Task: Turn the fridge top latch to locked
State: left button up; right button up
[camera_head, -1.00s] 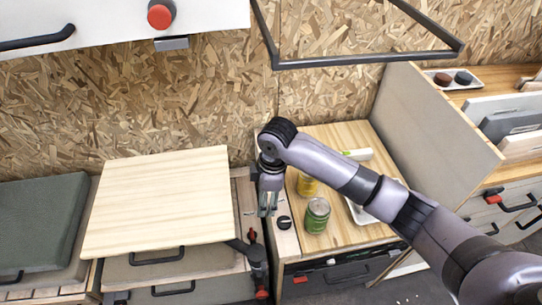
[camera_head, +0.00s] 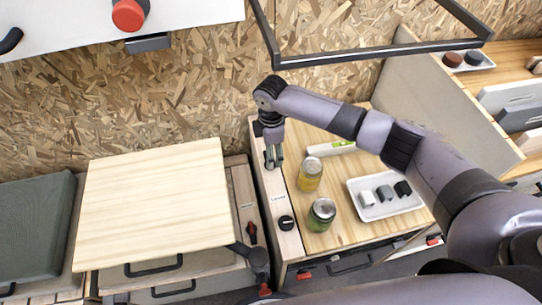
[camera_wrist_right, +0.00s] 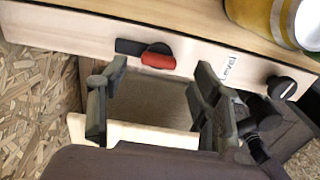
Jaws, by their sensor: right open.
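A latch with a red handle (camera_wrist_right: 158,60) on a black plate sits on the pale wood strip in the right wrist view. It lies just beyond the fingertips of my right gripper (camera_wrist_right: 160,76), roughly between them. The fingers are apart and nothing is held. I cannot tell whether they touch the latch or whether it is locked. In the head view my right gripper (camera_head: 274,158) points down over the left strip of the counter and hides that latch.
A black knob (camera_head: 286,222) is on the same strip, beside a "Level" label. Two jars (camera_head: 310,174) and a white tray (camera_head: 385,194) stand on the counter. A wooden board (camera_head: 155,195) is to the left. Another red latch (camera_head: 251,233) is on the neighbouring panel. A dark frame (camera_head: 380,52) hangs above.

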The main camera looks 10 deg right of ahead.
notch_tip(320, 180, down, 3)
jog(key=shift+f, duration=0.45)
jog(key=shift+c, duration=1)
pick_arm(q)
jog(key=shift+w+d+r, duration=0.1)
jog(key=shift+w+r, duration=0.05)
jog(key=shift+w, duration=1)
pick_arm(e)
jog(key=c, duration=1)
